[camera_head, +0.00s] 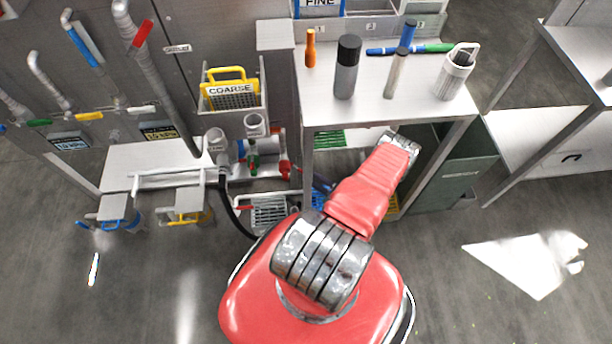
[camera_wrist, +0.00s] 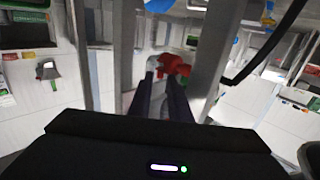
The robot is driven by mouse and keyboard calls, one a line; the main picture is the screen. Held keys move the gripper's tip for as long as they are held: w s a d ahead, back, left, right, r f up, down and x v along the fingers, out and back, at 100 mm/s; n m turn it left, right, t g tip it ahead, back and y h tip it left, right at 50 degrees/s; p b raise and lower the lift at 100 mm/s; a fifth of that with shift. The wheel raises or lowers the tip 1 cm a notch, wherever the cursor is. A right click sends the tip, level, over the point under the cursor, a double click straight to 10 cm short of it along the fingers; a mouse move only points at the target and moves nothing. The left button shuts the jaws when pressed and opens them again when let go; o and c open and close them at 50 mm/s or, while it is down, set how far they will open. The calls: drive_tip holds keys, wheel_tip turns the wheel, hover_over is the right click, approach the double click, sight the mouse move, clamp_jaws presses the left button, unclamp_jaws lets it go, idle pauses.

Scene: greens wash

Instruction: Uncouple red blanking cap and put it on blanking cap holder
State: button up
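A red fitting (camera_head: 285,168), which may be the red blanking cap, sits at the right end of the pipework beside a green-handled part (camera_head: 253,160). A red part also shows in the wrist view (camera_wrist: 173,62), just beyond the fingertips of my gripper (camera_wrist: 162,80). My gripper's two dark fingers are apart, with a gap between them and nothing clearly held. Whether they touch the red part cannot be told. In the head view my red arm hides the gripper. I cannot make out which thing is the blanking cap holder.
A metal bench (camera_head: 410,108) with bottles and pens stands right of the pipework. A yellow-handled COARSE basket (camera_head: 230,90) hangs above it. A black hose (camera_head: 228,205) curves down from the pipes. A grey bin (camera_head: 455,172) stands at right.

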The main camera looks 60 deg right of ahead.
sight(298, 169)
drive_tip(key=shift+w, duration=1.3)
drive_tip(key=shift+c, duration=0.3)
clamp_jaws()
